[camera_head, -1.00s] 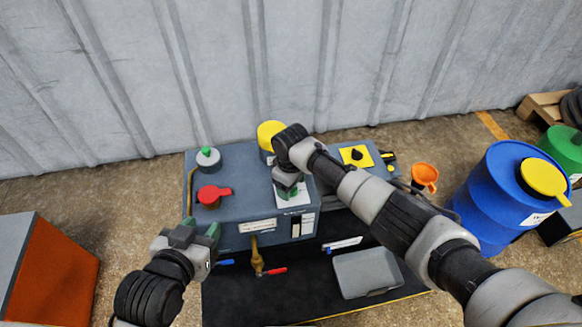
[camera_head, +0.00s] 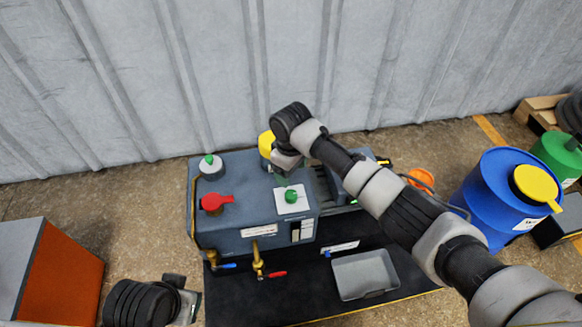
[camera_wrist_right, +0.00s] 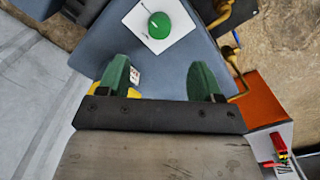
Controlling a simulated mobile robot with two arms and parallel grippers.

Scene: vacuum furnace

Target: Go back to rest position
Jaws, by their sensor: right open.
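My right gripper (camera_head: 287,168) hangs above the grey furnace unit (camera_head: 250,180), over its back middle part. The right wrist view shows its two green fingers (camera_wrist_right: 160,80) spread apart with nothing between them. A round green knob (camera_head: 291,197) on a white plate sits just in front of and below it, uncovered; the knob also shows at the top of the right wrist view (camera_wrist_right: 159,25). My left gripper (camera_head: 188,303) is low at the bottom edge, left of the black mat, apart from everything; its fingers are mostly hidden.
The unit carries a red handle (camera_head: 215,202), a green-topped knob (camera_head: 210,167) and a yellow cap (camera_head: 266,142) partly behind my right gripper. A grey tray (camera_head: 365,275) lies on the black mat (camera_head: 300,297). A blue drum (camera_head: 505,195) stands right, an orange box (camera_head: 65,280) left.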

